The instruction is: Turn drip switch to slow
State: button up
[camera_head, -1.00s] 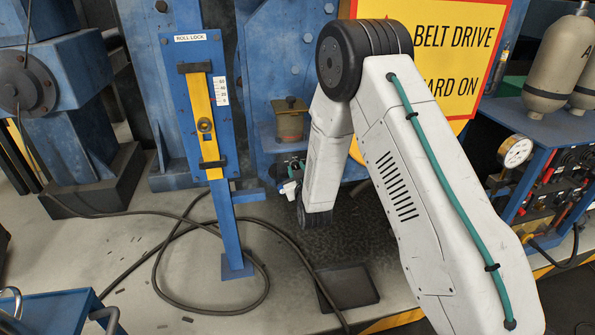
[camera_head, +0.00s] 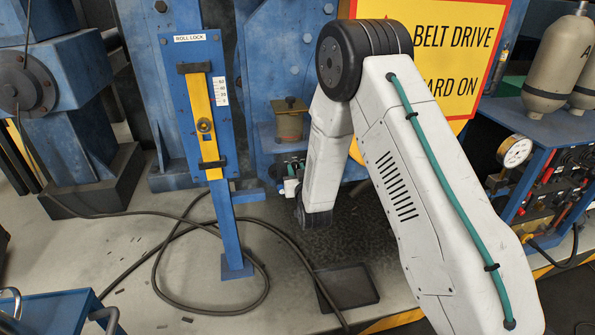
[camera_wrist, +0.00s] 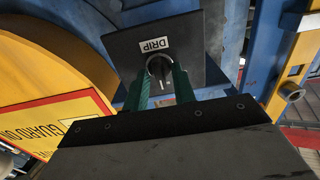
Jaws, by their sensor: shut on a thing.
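The drip switch (camera_wrist: 159,67) is a small round knob with a light rim on a dark plate (camera_wrist: 190,62). A white label reading DRIP (camera_wrist: 155,46) appears upside down beside it in the wrist view. My gripper (camera_wrist: 162,80) has its two green fingers on either side of the knob and is shut on it. The fingers hide the knob's sides, and I cannot read any slow mark or the exact setting. In the head view my gripper (camera_head: 290,176) is partly hidden by my arm, below a brass-coloured cup (camera_head: 289,125).
A yellow BELT DRIVE guard sign (camera_head: 455,50) stands behind my arm. A blue post with a yellow ROLL LOCK bar (camera_head: 203,115) rises to the left. A black hose (camera_head: 160,275) loops on the floor. A gauge (camera_head: 514,151) and panel are at the right.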

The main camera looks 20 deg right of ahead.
jog(key=o, duration=0.6)
jog(key=shift+o, duration=0.2)
jog(key=shift+s, duration=0.15)
jog(key=s, duration=0.7)
jog(key=shift+s+a, duration=0.35)
